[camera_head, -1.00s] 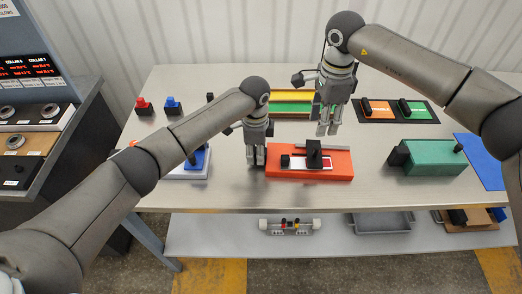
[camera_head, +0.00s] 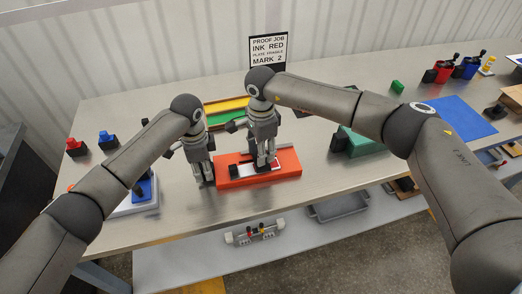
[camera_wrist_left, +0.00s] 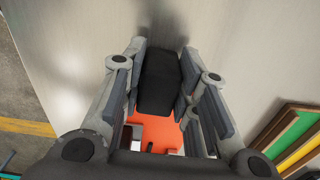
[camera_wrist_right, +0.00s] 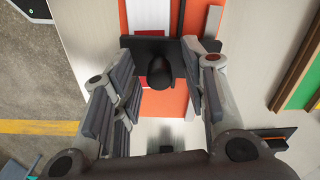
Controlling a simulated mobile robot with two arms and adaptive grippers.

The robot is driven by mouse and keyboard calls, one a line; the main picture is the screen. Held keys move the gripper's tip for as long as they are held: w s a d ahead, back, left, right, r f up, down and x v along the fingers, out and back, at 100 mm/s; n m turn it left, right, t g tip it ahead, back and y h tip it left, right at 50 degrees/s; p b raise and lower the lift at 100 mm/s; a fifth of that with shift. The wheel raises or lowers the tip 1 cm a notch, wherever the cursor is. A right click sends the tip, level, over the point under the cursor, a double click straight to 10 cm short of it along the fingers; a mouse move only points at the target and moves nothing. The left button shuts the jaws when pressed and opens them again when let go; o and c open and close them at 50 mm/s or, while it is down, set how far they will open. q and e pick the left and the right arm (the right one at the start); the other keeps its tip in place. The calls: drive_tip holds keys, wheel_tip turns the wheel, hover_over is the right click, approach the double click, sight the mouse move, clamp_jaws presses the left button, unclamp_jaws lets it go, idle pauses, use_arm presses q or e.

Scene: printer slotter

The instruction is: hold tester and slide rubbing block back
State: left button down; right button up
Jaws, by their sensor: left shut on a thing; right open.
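The orange-red tester (camera_head: 287,164) lies on the steel table in the head view, with a white and red strip along its top. My left gripper (camera_head: 207,182) is at its left end; in the left wrist view it is shut on the tester's black end grip (camera_wrist_left: 158,82). The black rubbing block (camera_wrist_right: 139,46) with its round knob (camera_wrist_right: 160,72) sits over the strip in the right wrist view. My right gripper (camera_head: 263,166) is lowered there, open, with its fingers on either side of the knob. In the head view the gripper hides most of the block.
Behind the tester is a tray with yellow and green strips (camera_head: 226,104). A green box (camera_head: 362,146) stands to the right, and a white and blue device (camera_head: 142,193) to the left. Bare table lies in front of the tester. A sign (camera_head: 268,51) stands at the back.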

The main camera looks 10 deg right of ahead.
drive_tip(key=shift+f, duration=0.25)
clamp_jaws()
drive_tip(key=d, duration=0.9)
drive_tip(key=shift+w+d, duration=0.15)
drive_tip(key=shift+w, duration=0.1)
use_arm(q)
drive_tip(key=shift+a, duration=0.1)
